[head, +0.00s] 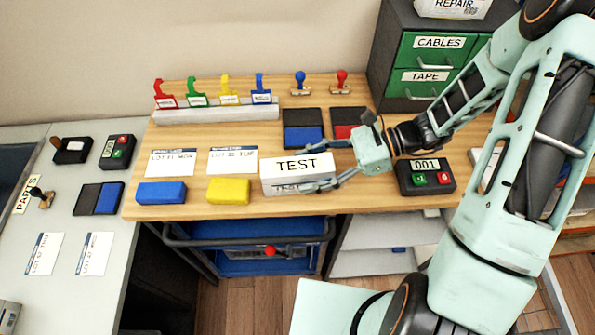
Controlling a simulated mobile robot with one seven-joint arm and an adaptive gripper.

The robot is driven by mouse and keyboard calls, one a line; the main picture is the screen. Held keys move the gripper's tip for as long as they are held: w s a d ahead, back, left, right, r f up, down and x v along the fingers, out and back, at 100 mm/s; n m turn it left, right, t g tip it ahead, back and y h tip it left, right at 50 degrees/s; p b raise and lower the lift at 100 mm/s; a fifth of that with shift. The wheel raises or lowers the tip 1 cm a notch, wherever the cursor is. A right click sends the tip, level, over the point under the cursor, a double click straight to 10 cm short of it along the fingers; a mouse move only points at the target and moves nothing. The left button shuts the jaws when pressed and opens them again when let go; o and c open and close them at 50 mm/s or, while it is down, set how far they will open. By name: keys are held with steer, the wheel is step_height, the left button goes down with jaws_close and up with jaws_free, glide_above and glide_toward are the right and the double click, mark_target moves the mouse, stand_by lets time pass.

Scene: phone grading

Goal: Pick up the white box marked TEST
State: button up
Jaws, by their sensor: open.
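The white box marked TEST (283,177) sits on the wooden table near its front edge, right of the yellow block. Its label reads TEST on the top, and lettering also shows on its front face. My gripper (322,164) reaches in from the right with its fingers pointing left. One finger lies over the back right of the box and the other by its front right. The gripper is open, with the box's right end between or just under the fingers. I cannot tell whether either finger touches the box.
A yellow block (229,191) and a blue block (161,192) lie left of the box, with lot cards behind them. A counter marked 001 (425,177) sits below my wrist. Ink pads (303,116) lie behind. A drawer cabinet (395,52) stands at the back right.

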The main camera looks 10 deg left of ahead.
steer(key=shift+x, duration=1.4)
steer(key=shift+c, duration=0.7)
steer(key=c, duration=1.4)
steer(key=shift+r, duration=0.1)
